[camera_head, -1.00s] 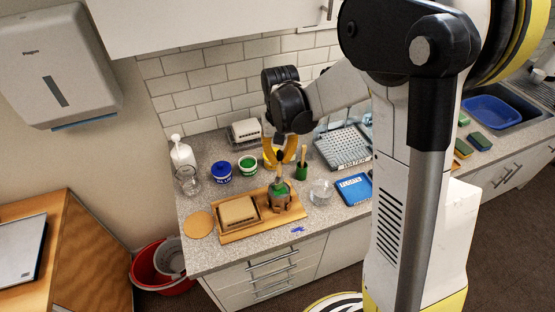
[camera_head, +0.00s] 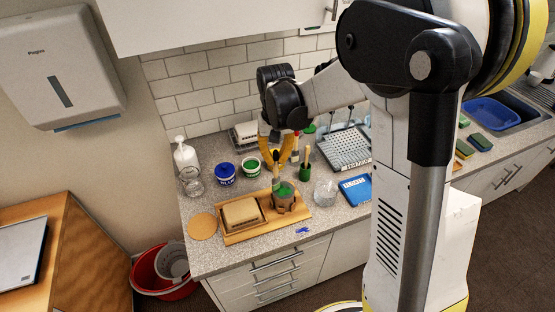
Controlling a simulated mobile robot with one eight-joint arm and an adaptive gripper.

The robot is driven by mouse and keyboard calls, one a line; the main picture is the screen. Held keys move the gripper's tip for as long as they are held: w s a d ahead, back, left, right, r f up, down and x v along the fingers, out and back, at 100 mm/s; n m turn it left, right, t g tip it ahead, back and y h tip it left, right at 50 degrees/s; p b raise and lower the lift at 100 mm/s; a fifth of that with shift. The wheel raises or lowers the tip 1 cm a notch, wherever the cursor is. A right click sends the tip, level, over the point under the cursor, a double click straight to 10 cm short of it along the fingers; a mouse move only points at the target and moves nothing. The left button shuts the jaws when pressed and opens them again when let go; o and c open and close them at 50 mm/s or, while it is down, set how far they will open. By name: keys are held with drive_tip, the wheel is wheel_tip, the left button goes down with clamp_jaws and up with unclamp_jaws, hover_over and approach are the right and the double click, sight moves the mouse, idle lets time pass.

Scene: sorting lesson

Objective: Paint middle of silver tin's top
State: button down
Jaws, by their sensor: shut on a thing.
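The tin (camera_head: 285,202) stands in a holder on a wooden board, and its top (camera_head: 287,189) shows green. Its silver is hard to make out at this size. My gripper (camera_head: 279,163), with yellow fingers, points down above and slightly behind the tin. It is shut on a slim brush (camera_head: 277,178), whose dark upper end shows between the fingers. The brush's lower end is by the left side of the tin's top; I cannot tell whether it touches.
The wooden board (camera_head: 234,238) also carries a tan block (camera_head: 241,212). A green pot with a brush (camera_head: 305,173), a clear beaker (camera_head: 325,192) and a blue tray (camera_head: 357,188) are to the right. A blue tub (camera_head: 225,174) and a green-lidded tub (camera_head: 251,168) stand left.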

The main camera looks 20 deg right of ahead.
drive_tip(key=shift+a+r+p, duration=0.35)
drive_tip(key=shift+a+r, duration=0.05)
drive_tip(key=shift+a, duration=0.25)
drive_tip(key=shift+d+r+p, duration=0.2)
drive_tip(key=shift+r+p, duration=0.2)
drive_tip(key=shift+r, duration=0.2)
drive_tip(key=shift+d+r+p, duration=0.2)
drive_tip(key=shift+r+p, duration=0.15)
drive_tip(key=shift+r, duration=0.25)
drive_tip(key=shift+a+r+p, duration=0.15)
drive_tip(key=shift+r+p, duration=0.35)
drive_tip(key=shift+r, duration=0.25)
drive_tip(key=shift+r+p, duration=0.75)
drive_tip(key=shift+r, duration=0.55)
